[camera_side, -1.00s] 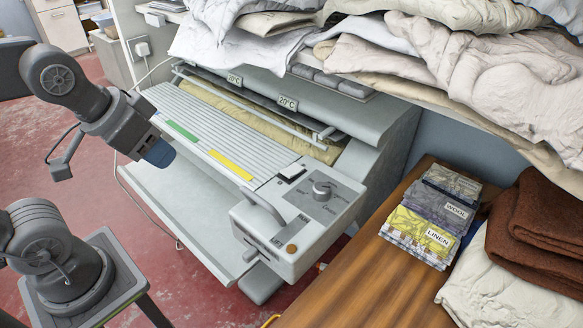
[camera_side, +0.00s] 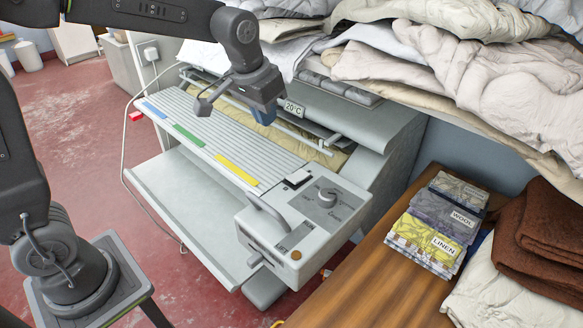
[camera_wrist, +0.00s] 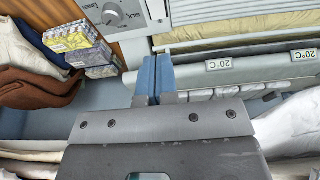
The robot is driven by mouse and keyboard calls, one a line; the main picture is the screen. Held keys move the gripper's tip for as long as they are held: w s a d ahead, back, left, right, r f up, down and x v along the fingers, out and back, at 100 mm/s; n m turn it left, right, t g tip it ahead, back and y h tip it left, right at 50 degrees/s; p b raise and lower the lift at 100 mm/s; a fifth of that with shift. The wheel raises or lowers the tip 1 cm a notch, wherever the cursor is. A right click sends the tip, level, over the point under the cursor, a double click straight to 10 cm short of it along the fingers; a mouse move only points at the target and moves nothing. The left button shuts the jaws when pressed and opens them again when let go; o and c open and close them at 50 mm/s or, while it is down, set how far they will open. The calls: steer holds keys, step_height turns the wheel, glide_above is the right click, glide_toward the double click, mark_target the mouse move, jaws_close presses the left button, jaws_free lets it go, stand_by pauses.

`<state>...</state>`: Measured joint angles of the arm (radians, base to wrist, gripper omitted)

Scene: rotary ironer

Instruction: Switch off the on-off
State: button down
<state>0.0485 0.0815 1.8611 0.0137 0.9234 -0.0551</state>
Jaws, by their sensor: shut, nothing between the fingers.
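The rotary ironer's control box (camera_side: 318,222) stands at the right end of the ironer. On its top are a grey knob (camera_side: 327,197) and a black rocker-like switch (camera_side: 297,179). I cannot tell from the markings which is the on-off. My gripper (camera_side: 263,115) is above the ironer's roller, up and left of the control box, touching none of these controls. Its blue fingers (camera_wrist: 153,78) are together and empty. The knob (camera_wrist: 110,14) also shows at the top of the wrist view.
Piled linens (camera_side: 450,65) lie on the shelf above the ironer, close to my gripper. The wooden table (camera_side: 350,285) at right carries folded cloth stacks (camera_side: 440,225). A curved handle (camera_side: 268,211) stands beside the control box. The space above the control box is clear.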

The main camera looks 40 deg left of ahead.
glide_above(292, 177)
steer(key=s, duration=0.2)
step_height(292, 177, down, 4)
steer(key=shift+w+r+g, duration=0.1)
steer(key=shift+r+g, duration=0.1)
steer(key=shift+g, duration=0.1)
steer(key=x, duration=0.8)
steer(key=s+x, duration=0.1)
steer(key=x, duration=0.3)
steer(key=shift+f, duration=0.25)
steer(key=shift+s+f, duration=0.1)
steer(key=shift+f, duration=0.65)
steer(key=shift+s+f, duration=0.3)
steer(key=shift+f, duration=0.3)
steer(key=shift+w+r, duration=0.1)
steer(key=shift+w, duration=0.05)
